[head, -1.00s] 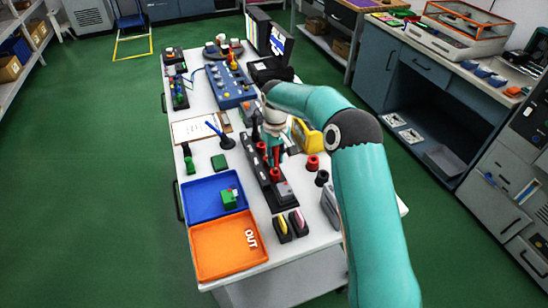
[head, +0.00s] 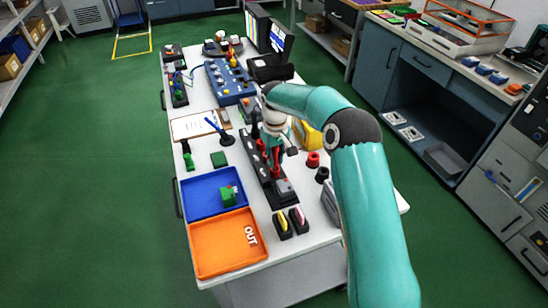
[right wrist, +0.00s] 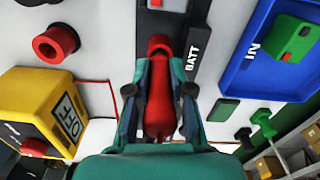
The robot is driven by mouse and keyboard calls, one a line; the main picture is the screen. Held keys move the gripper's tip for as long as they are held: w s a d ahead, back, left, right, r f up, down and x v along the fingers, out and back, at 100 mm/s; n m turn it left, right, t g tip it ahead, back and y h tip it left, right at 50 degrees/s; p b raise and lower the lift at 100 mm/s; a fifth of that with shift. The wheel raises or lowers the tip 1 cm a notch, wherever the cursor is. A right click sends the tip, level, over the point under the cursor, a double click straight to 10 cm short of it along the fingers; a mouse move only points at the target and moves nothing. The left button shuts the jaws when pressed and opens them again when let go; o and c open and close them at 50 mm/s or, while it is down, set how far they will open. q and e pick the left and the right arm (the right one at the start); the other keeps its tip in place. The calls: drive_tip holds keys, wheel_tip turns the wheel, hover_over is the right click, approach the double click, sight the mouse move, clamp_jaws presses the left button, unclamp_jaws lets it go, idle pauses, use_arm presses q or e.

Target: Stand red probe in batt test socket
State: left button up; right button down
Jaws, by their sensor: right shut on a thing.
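My right gripper (head: 277,153) is shut on the red probe (right wrist: 158,108), over the front part of the black test strip (head: 257,178). In the right wrist view the probe lies between the two fingers (right wrist: 159,98). Its far end meets or overlaps a red ring (right wrist: 160,42) beside the white BATT lettering on the dark strip (right wrist: 196,52). I cannot tell how deep the tip is in the socket, or whether it touches. In the head view the gripper hides much of the probe. My left gripper is not in view.
A loose red ring-shaped holder (head: 313,159) and a yellow box (head: 308,134) stand right of the strip. The blue tray (head: 196,208) with a green block (head: 228,196) and the orange tray (head: 215,250) lie left. Two dark blocks (head: 291,222) stand in front.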

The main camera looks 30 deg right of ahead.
drive_tip(key=shift+f+b, duration=0.5)
drive_tip(key=shift+f, duration=0.4)
drive_tip(key=c, duration=1)
unclamp_jaws()
drive_tip(key=shift+o, duration=0.2)
drive_tip(key=shift+r, duration=0.15)
wheel_tip(320, 180, up, 12)
drive_tip(key=shift+f, duration=0.15)
